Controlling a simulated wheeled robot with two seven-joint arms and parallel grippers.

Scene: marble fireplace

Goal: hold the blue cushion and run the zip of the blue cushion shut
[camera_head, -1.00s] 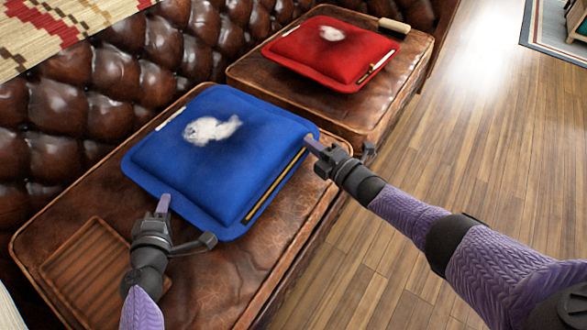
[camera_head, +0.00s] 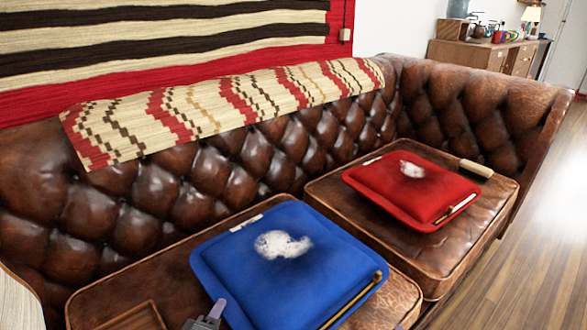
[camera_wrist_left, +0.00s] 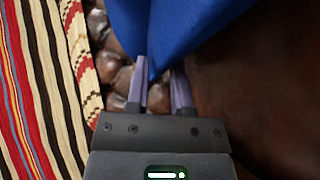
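The blue cushion (camera_head: 300,245) lies on the near seat, with a white fluffy patch (camera_head: 282,244) on top. Its zip (camera_head: 352,300) runs as a brownish strip along the right edge, with a small end piece near the right corner. My left gripper (camera_head: 217,308) is at the cushion's near-left edge, partly cut off by the frame. In the left wrist view its two fingers (camera_wrist_left: 160,85) stand apart, and a blue corner (camera_wrist_left: 152,68) reaches between the tips. Firm contact on both sides does not show. My right gripper is out of view.
A red cushion (camera_head: 420,190) with a white patch lies on the far seat, and a wooden-looking block (camera_head: 476,168) is behind it. A brown tray (camera_head: 135,318) is at the lower left. The tufted sofa back (camera_head: 180,190) stands behind. Open floor (camera_head: 520,270) is at right.

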